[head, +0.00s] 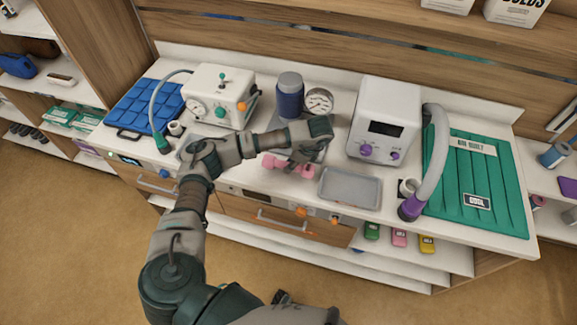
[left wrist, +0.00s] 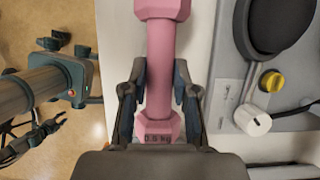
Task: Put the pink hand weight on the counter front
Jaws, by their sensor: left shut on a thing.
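The pink hand weight (head: 287,167) is at the front part of the white counter (head: 245,168), left of the grey tray. In the head view my left gripper (head: 303,155) reaches over it and hides part of it. In the left wrist view the weight (left wrist: 160,60) stretches away between the two fingers of my left gripper (left wrist: 160,95), which are shut on it. Its near end reads 0.5 kg. I cannot tell whether it touches the counter. I cannot make out my right gripper.
A grey tray (head: 349,188) lies right of the weight. Behind stand a white device with a hose (head: 221,97), a blue-grey cylinder (head: 289,97) and a gauge (head: 319,101). A white machine (head: 385,118) and green mat (head: 485,190) are right; a blue mat (head: 147,105) is left.

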